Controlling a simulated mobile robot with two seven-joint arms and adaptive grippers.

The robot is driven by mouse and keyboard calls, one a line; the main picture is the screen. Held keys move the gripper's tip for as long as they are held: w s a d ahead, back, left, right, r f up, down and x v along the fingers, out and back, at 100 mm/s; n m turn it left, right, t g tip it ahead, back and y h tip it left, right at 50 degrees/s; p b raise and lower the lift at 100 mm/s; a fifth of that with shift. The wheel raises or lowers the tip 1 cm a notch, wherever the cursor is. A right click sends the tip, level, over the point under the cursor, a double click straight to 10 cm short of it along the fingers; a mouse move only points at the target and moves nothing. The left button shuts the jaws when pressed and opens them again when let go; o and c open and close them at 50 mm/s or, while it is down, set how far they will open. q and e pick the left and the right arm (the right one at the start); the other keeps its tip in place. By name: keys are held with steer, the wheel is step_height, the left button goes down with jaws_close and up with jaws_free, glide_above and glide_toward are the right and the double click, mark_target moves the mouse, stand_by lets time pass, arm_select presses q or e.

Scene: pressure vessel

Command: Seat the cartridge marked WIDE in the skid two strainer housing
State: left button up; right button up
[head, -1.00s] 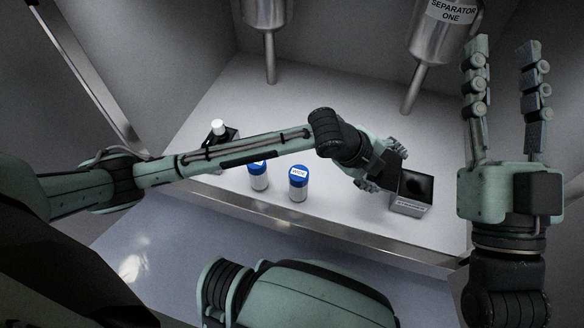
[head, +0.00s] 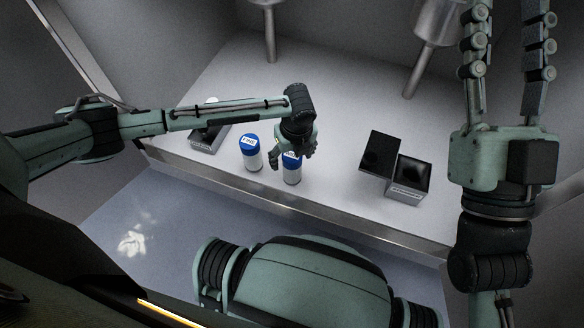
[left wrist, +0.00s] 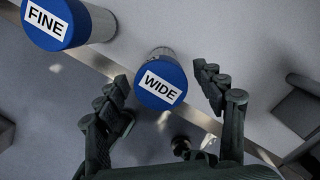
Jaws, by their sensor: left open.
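The WIDE cartridge (left wrist: 162,82), a pale cylinder with a blue labelled cap, stands on the bench; in the head view it (head: 292,176) is partly hidden by my left gripper (head: 296,150). In the left wrist view my left gripper (left wrist: 164,98) is open, one finger on each side of the cap, apart from it. An open-topped strainer box (head: 409,182) with a dark inside stands at the right of the bench; its front label is too small to read. A dark lid or plate (head: 380,153) is beside it. My right gripper (head: 506,60) is open, raised at the right, its tips cut off.
The FINE cartridge (head: 251,153) stands just left of WIDE and also shows in the left wrist view (left wrist: 55,22). Another dark box (head: 207,138) is at the left, partly behind my arm. Metal vessels (head: 437,25) hang at the back. The bench's front edge (head: 330,216) is close.

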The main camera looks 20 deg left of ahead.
arm_select(q)
steer(key=shift+f, duration=0.3)
steer(key=shift+c, duration=0.6)
steer(key=c, duration=1.2)
steer(key=shift+w, duration=0.1)
steer(key=shift+r, duration=0.2)
